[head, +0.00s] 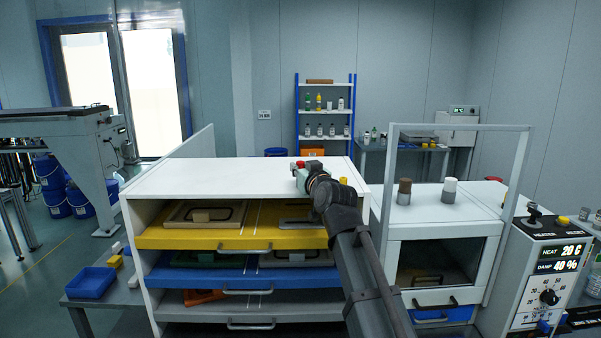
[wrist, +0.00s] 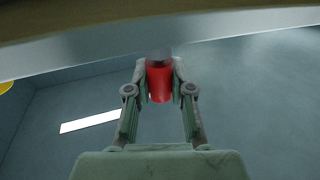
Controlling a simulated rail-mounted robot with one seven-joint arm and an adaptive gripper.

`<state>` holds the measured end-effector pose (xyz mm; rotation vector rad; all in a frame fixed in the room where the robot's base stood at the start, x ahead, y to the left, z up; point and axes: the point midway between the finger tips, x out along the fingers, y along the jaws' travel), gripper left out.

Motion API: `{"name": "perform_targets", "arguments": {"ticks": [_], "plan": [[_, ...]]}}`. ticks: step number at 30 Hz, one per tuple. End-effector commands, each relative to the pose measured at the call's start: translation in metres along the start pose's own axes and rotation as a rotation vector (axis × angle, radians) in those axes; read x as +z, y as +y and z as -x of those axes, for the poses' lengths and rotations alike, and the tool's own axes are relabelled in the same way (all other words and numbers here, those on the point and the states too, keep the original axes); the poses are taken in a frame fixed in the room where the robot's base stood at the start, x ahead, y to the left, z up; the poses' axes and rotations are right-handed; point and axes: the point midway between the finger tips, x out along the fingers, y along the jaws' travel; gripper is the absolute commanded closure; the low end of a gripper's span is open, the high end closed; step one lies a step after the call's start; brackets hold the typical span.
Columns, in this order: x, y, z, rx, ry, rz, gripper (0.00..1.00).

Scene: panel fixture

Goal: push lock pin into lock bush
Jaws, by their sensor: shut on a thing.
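A red cylinder, which looks like the lock pin (wrist: 159,82), stands between my gripper's (wrist: 160,78) two fingertips in the wrist view. My gripper is shut on it. The pin's upper end meets a blurred grey part under a pale edge. In the head view my gripper (head: 298,167) is at the top right of the white drawer cabinet (head: 240,172), with a small bit of red showing at its tip. I cannot make out the lock bush in either view, nor whether the pin is in it.
The cabinet's yellow drawer (head: 190,240) and blue drawer (head: 205,278) stand out below my arm. A glass-fronted box (head: 440,245) with a tall clear frame stands close on the right. The left part of the cabinet top is clear.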

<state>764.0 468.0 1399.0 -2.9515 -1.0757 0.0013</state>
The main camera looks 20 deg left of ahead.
Motion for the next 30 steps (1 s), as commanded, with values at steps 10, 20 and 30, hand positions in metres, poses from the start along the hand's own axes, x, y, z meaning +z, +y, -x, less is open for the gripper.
{"name": "perform_targets", "arguments": {"ticks": [10, 20, 30], "plan": [[-0.047, 0.000, -0.002, 0.000, 0.004, 0.001, 1.00], [-0.130, 0.001, -0.003, 0.000, 0.004, 0.001, 1.00], [-0.185, 0.000, -0.001, 0.000, 0.001, 0.001, 1.00]]}}
